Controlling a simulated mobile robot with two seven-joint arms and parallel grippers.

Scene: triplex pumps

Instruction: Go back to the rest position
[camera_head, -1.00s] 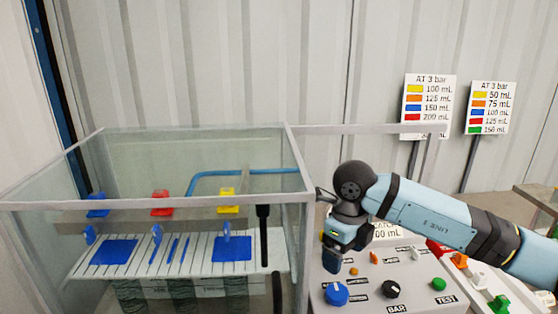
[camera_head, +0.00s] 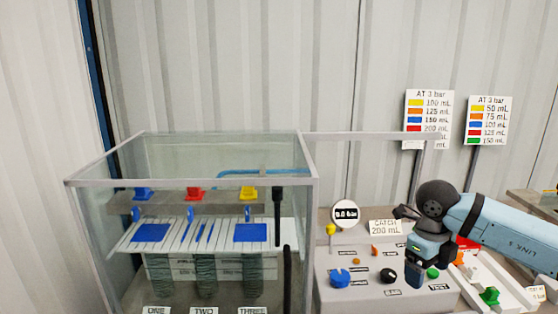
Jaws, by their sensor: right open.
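My right gripper (camera_head: 418,285) points down at the end of the right arm, over the right part of the grey control panel (camera_head: 335,295). It is open and I see nothing in it. The arm comes in from the right edge. The panel carries a blue knob (camera_head: 340,277), a black knob (camera_head: 388,275) and a green button (camera_head: 433,272). My left gripper is not in view.
A glass tank (camera_head: 130,165) with blue, red and yellow nozzles stands left of the panel. A round gauge (camera_head: 345,213) and a "CATCH 200 mL" card (camera_head: 385,227) stand behind the panel. Two colour charts (camera_head: 428,118) stand at the back right.

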